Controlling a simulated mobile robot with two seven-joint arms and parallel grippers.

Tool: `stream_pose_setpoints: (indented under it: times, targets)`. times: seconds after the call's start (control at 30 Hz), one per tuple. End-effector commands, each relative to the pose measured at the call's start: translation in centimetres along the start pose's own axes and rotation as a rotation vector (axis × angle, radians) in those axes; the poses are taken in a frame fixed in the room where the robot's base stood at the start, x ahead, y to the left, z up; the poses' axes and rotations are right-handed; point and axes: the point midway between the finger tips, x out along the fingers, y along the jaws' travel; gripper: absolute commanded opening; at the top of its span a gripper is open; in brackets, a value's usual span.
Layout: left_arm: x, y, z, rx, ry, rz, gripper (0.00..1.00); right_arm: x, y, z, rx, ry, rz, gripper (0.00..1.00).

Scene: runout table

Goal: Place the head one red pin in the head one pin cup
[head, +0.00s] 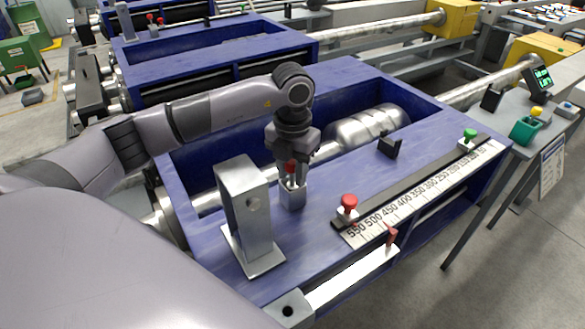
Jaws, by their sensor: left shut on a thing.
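A small red pin (291,168) shows between the fingers of my left gripper (291,178), which is shut on it. The gripper points down from above, directly over the grey metal pin cup (293,197) on the blue table frame. The fingertips are close to the cup's mouth. The pin's lower part is hidden by the fingers and cup, so I cannot tell how deep it sits. My right gripper is not in view.
A grey upright bracket (250,215) stands just left of the cup. A red-knobbed stop (348,203) and a green-knobbed stop (468,138) sit along the numbered scale (425,195). A shiny bar (365,127) lies in the trough behind.

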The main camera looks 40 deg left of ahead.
Motion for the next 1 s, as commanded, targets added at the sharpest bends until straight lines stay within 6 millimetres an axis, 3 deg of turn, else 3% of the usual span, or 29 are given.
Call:
stream_pose_setpoints:
  times: [0.23,0.27,0.3,0.33,0.73,1.0]
  targets:
    - [0.4,0.0,0.0,0.000,-0.001,-0.001,0.00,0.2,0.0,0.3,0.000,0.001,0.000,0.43]
    - [0.3,0.0,0.0,0.000,-0.001,-0.001,0.40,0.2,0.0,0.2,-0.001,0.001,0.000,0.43]
    - [0.2,0.0,0.0,0.000,0.000,-0.001,0.53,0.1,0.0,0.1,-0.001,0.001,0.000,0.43]
    - [0.2,0.0,0.0,0.000,0.000,-0.001,0.59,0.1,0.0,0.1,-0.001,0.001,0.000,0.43]
    - [-0.5,-0.1,0.1,0.000,-0.002,-0.001,0.59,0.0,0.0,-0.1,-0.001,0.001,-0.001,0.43]
    - [-5.7,-0.1,0.1,0.000,-0.008,-0.002,0.59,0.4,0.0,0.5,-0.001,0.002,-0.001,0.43]
